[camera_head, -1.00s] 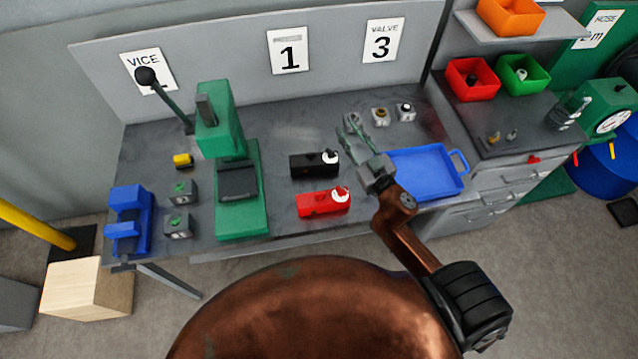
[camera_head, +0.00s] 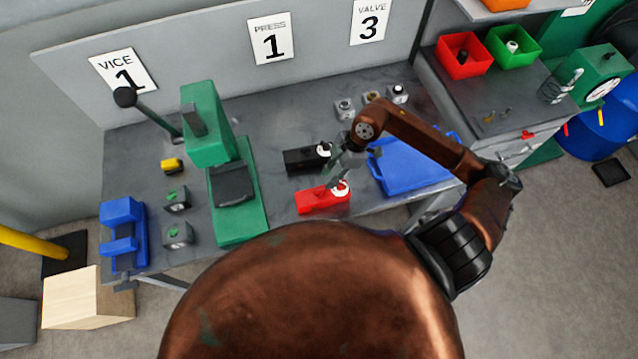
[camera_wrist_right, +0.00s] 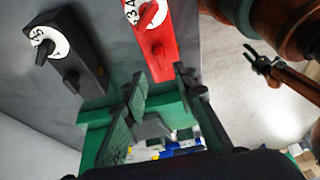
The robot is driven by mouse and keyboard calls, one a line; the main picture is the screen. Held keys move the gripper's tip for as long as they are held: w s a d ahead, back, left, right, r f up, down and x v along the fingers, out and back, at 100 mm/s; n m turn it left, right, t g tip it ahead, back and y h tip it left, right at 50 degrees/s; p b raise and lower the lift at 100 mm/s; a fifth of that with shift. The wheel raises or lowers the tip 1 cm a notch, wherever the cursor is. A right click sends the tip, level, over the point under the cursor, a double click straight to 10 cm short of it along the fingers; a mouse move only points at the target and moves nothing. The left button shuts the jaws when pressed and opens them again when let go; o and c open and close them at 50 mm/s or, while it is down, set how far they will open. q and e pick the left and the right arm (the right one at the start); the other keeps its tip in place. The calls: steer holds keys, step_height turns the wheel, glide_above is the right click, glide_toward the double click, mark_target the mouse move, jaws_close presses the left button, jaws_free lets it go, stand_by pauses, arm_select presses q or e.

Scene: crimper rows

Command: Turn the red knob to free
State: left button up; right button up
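The red block (camera_head: 316,201) lies on the bench near its front edge. Its red knob (camera_wrist_right: 148,14) sits on a white dial with black figures (camera_head: 341,188), at the top of the right wrist view. My right gripper (camera_head: 337,178) is just above the dial end of the block in the head view. In the wrist view its two green-grey fingers (camera_wrist_right: 158,85) are apart with nothing between them, and the knob is beyond the tips. The dial's free mark is not readable. A small dark claw (camera_wrist_right: 263,64), apparently my left gripper, shows at the wrist view's right.
A black block (camera_head: 303,161) with a black knob on a white dial stands close behind the red one. A blue tray (camera_head: 405,180) is to the right, a green press (camera_head: 232,190) to the left. Small grey fixtures (camera_head: 344,109) stand behind.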

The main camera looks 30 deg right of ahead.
mark_target(319, 190)
steer(key=p+x, duration=0.1)
steer(key=x, duration=0.6)
steer(key=shift+a, duration=0.1)
steer(key=shift+c, duration=0.2)
steer(key=shift+r, duration=0.1)
jaws_close()
